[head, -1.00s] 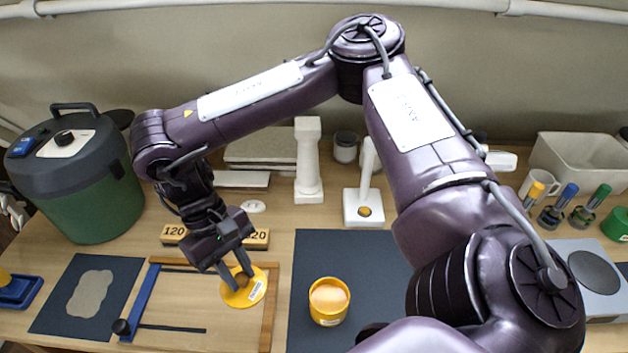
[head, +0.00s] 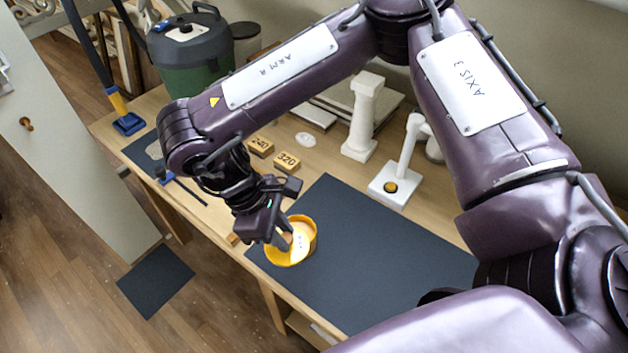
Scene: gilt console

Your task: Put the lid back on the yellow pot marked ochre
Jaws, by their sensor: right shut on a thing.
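My right gripper (head: 281,242) is shut on the yellow lid (head: 287,261), a round disc with a white label, with its fingers at the knob. The yellow pot (head: 312,232) stands on the dark mat at its left end, and its pale contents show inside the rim. In the head view the held lid overlaps the near left side of the pot and hides much of its wall. I cannot tell whether lid and pot touch. The pot's marking is hidden. My left gripper is not in view.
The dark mat (head: 400,262) is clear to the right of the pot. Behind it stand a white stand (head: 388,193), a white column (head: 363,115) and wooden blocks marked 240 (head: 260,146) and 320 (head: 287,162). A green drum (head: 195,78) is at the back left.

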